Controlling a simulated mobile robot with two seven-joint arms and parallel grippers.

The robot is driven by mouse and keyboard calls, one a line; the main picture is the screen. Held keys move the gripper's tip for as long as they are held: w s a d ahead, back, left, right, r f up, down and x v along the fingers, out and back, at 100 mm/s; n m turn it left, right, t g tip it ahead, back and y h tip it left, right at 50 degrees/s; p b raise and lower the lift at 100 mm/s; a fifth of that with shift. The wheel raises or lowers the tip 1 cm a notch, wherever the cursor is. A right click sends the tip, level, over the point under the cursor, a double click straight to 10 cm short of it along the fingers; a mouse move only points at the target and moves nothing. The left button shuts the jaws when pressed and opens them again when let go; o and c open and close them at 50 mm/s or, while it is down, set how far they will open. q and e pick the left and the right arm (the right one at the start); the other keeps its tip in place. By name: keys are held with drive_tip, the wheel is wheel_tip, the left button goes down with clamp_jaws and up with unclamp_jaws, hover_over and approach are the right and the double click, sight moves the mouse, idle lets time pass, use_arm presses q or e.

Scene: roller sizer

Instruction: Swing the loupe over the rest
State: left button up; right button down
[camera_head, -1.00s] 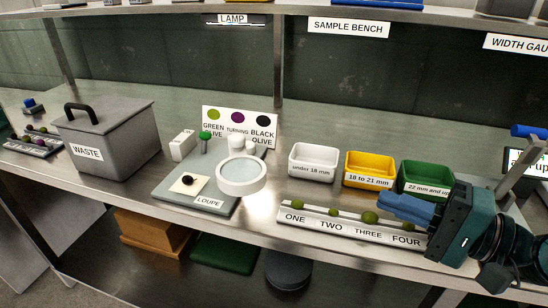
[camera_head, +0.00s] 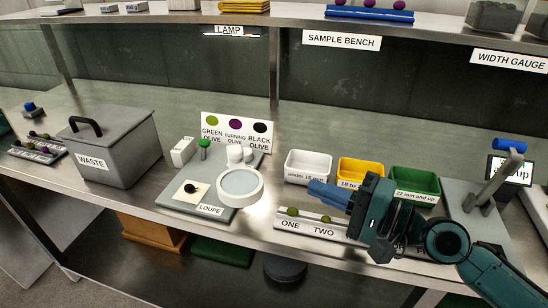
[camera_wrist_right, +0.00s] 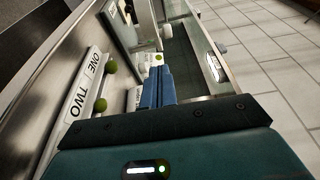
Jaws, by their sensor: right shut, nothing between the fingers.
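The loupe (camera_head: 240,186), a white ring with a clear lens, hangs over the right front of its grey base plate (camera_head: 176,190), labelled LOUPE. The rest (camera_head: 186,197), a pale square pad with a dark olive (camera_head: 190,188) on it, lies to the left of the lens, not under it. A green knob (camera_head: 204,143) stands behind on the plate. My right gripper (camera_head: 320,194) is shut and empty, its blue fingers pointing left toward the loupe, above the numbered rack and apart from the lens. It also shows in the right wrist view (camera_wrist_right: 157,75). My left gripper is not in view.
The numbered rack (camera_head: 300,230) with green olives lies below my right gripper. White (camera_head: 308,166), yellow (camera_head: 360,172) and green (camera_head: 414,184) bins stand behind it. A waste bin (camera_head: 112,155) is at left, an olive colour card (camera_head: 236,130) behind the loupe.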

use_arm(q)
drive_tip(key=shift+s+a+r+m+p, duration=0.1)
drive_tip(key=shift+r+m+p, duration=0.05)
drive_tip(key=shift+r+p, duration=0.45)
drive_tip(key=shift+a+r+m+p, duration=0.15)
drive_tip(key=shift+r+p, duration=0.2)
drive_tip(key=shift+p, duration=0.3)
use_arm(e)
approach(238, 167)
drive_tip(key=w, duration=0.1)
drive_tip(key=w+a, duration=0.1)
drive_tip(key=w, duration=0.2)
drive_tip(key=shift+a, duration=0.4)
drive_tip(key=shift+s, duration=0.1)
